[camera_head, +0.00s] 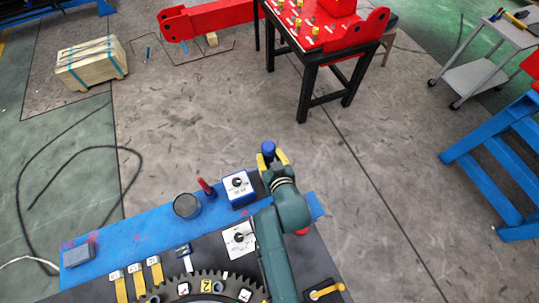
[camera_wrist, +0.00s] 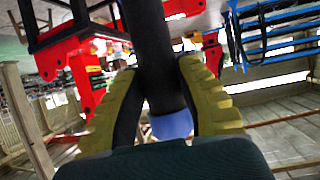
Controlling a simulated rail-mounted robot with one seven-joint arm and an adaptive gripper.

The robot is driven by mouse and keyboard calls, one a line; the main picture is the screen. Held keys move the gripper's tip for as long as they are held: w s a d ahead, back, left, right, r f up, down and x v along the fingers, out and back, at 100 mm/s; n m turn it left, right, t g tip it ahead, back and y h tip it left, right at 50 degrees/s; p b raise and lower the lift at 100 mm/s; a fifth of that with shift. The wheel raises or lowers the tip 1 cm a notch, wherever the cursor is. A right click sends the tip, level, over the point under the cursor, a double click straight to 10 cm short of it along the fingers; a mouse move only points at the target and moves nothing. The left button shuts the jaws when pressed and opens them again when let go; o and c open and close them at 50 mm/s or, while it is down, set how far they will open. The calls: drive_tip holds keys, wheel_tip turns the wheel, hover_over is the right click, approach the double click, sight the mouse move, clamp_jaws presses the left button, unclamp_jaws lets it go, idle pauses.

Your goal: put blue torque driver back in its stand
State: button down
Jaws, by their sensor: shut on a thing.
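My gripper (camera_head: 272,158), with yellow fingers, is at the far right end of the bench, raised over its back edge. It is shut on the blue torque driver (camera_head: 268,147), whose blue end shows above the fingers. In the wrist view the driver's dark shaft (camera_wrist: 153,50) runs between the fingers, with a blue part (camera_wrist: 172,125) near the palm. A blue-edged block with a white top and a dark round centre (camera_head: 238,186) stands on the bench just left of my gripper. It may be the stand; I cannot tell for sure.
A red-handled tool (camera_head: 206,187) and a dark round cup (camera_head: 187,206) stand left of the block. A white plate with a dark knob (camera_head: 240,238) and a large gear (camera_head: 207,286) are nearer. A grey block (camera_head: 78,255) lies far left. Open floor lies beyond the bench.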

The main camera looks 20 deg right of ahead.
drive_tip(key=shift+w+f+b, duration=0.15)
drive_tip(key=shift+f+b, duration=0.4)
drive_tip(key=c, duration=0.7)
unclamp_jaws()
drive_tip(key=shift+f, duration=0.5)
drive_tip(key=shift+s+r+p, duration=0.45)
drive_tip(key=shift+r+p, duration=0.05)
drive_tip(key=shift+p, duration=0.05)
drive_tip(key=p+v, duration=0.3)
drive_tip(key=shift+s+a+r, duration=0.1)
drive_tip(key=shift+s+r, duration=0.1)
drive_tip(key=shift+s, duration=0.15)
drive_tip(key=shift+s+p, duration=0.2)
drive_tip(key=shift+p, duration=0.1)
drive_tip(key=v, duration=1.2)
